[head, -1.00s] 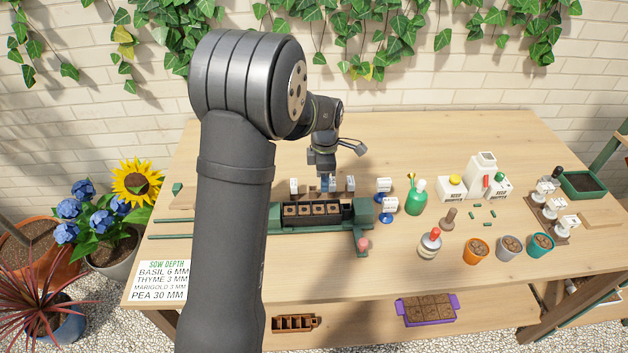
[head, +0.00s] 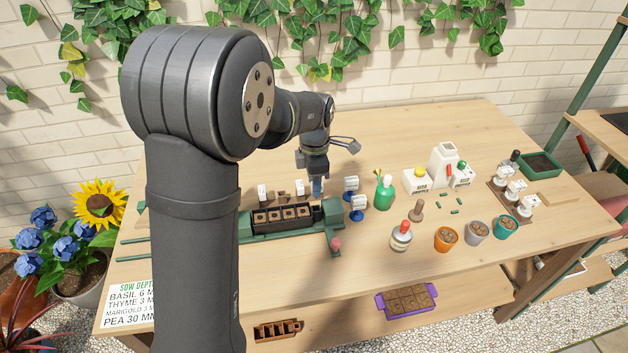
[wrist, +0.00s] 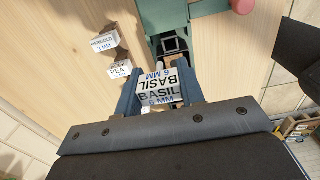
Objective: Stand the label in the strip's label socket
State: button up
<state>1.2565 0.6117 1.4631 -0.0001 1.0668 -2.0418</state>
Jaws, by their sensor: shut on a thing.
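My gripper (wrist: 157,95) is shut on the white label reading BASIL 6 MM (wrist: 160,86), which sits between its two blue fingers in the wrist view. In the head view my gripper (head: 317,187) is behind the right end of the dark strip (head: 283,218), and the held label is hard to make out there. The strip lies in a green holder (head: 245,228), with brown-topped cells in a row. In the wrist view a dark end of the strip (wrist: 172,45) shows just beyond the label. I cannot clearly make out the socket, or whether the label touches it.
Labels reading MARIGOLD (wrist: 104,41) and PEA (wrist: 119,69) stand left of my gripper in the wrist view. A pink knob (head: 335,243) sits at the holder's front.

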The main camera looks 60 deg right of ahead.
aim_at(316, 206)
jog(key=shift+s+a+f, duration=0.2)
jog(key=shift+f, duration=0.5)
jog(key=shift+s+a+f, duration=0.15)
jog(key=shift+s+f, duration=0.05)
jog(key=shift+f, duration=0.5)
jog(key=shift+s+a+f, duration=0.2)
jog(key=shift+f, duration=0.5)
jog(key=shift+f, duration=0.4)
jog(key=shift+f, duration=0.5)
jog(key=shift+f, duration=0.35)
jog(key=shift+f, duration=0.35)
jog(key=shift+f, duration=0.2)
dwell(0.4)
